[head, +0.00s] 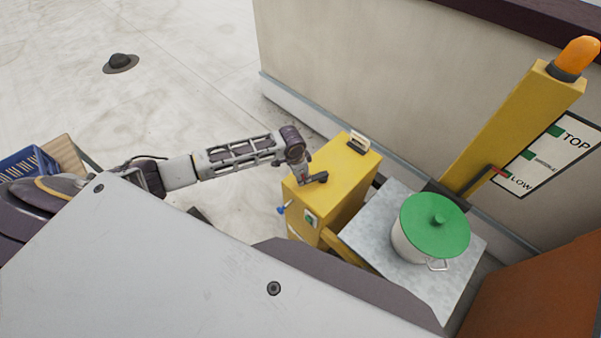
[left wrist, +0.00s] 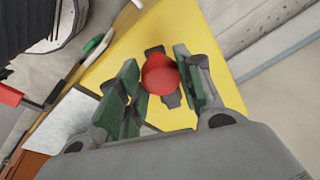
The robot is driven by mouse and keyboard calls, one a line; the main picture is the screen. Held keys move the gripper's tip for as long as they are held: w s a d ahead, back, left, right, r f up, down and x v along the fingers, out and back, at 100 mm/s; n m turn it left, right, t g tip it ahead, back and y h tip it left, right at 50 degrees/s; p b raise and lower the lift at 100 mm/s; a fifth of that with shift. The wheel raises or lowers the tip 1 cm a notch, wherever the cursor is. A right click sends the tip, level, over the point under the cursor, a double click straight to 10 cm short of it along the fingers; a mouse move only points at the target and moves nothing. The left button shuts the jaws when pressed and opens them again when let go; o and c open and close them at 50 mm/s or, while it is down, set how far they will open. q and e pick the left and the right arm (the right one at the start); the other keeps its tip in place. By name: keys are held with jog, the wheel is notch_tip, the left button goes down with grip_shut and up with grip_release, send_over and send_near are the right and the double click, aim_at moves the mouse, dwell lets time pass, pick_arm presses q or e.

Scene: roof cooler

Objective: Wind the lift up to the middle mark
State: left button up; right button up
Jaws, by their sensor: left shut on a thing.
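The yellow winch box (head: 342,205) stands beside the lift's metal platform (head: 375,222). A red crank knob (left wrist: 160,75) shows between the fingers of my left gripper (left wrist: 160,90) in the left wrist view. My left gripper (head: 308,179) is over the top of the winch box and is shut on the knob. The platform carries a pot with a green lid (head: 432,226). The mark board (head: 545,158) reads TOP, a middle mark and LOW. The red pointer (head: 498,172) on the yellow mast (head: 508,128) is beside the LOW mark. My right gripper is out of view.
An orange lamp (head: 576,55) tops the mast. A beige wall (head: 380,80) rises behind the lift, and a brown block (head: 545,290) stands at the lower right. A blue crate (head: 28,165) is at the far left. The pale roof floor between is mostly clear.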

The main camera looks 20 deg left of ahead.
pick_arm(q)
jog(key=shift+s+d+f, duration=0.15)
jog(key=shift+s+d, duration=0.15)
jog(key=shift+s, duration=0.05)
jog(key=shift+s+d, duration=0.5)
jog(key=shift+d, duration=0.2)
jog(key=shift+d, duration=0.1)
